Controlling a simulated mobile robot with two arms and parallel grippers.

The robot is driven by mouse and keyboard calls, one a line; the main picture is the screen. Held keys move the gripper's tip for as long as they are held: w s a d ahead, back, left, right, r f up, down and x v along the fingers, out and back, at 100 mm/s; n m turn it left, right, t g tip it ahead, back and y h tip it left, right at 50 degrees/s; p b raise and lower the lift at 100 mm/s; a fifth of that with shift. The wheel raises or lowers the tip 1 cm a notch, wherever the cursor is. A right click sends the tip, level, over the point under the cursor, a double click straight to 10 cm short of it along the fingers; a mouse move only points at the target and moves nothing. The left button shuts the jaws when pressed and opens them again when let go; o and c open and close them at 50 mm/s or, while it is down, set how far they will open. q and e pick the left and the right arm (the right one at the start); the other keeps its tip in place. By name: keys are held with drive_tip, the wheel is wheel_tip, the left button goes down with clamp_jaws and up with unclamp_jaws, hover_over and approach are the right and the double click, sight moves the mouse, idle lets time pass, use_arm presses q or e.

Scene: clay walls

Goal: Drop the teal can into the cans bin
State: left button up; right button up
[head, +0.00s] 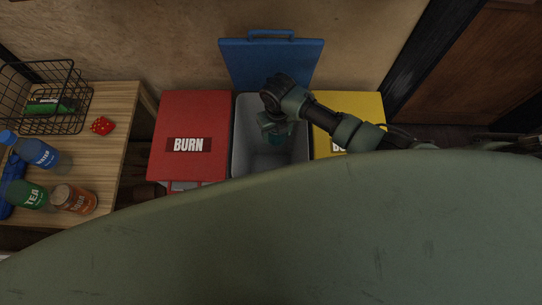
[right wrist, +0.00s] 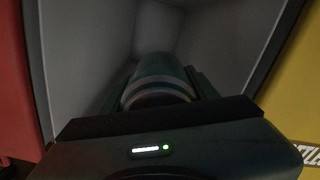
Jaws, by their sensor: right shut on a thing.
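The teal can (right wrist: 158,82) is between the fingers of my right gripper (right wrist: 160,95), which is shut on it. In the head view my right gripper (head: 274,132) points down inside the open middle bin, and a teal bit of the can (head: 277,140) shows below it. The middle bin (head: 241,130) has grey inner walls and a blue lid (head: 270,62) raised against the wall. No label on this bin is visible. The can is apart from the bin floor, as far as I can tell. My left gripper is not in view.
A red bin (head: 190,115) marked BURN stands left of the open bin, lid shut. A yellow bin (head: 365,105) stands right, its label mostly hidden. A wooden table (head: 110,130) at left holds bottles, a wire basket (head: 45,95) and a red object (head: 102,126).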

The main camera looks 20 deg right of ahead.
drive_tip(key=o, duration=1.4)
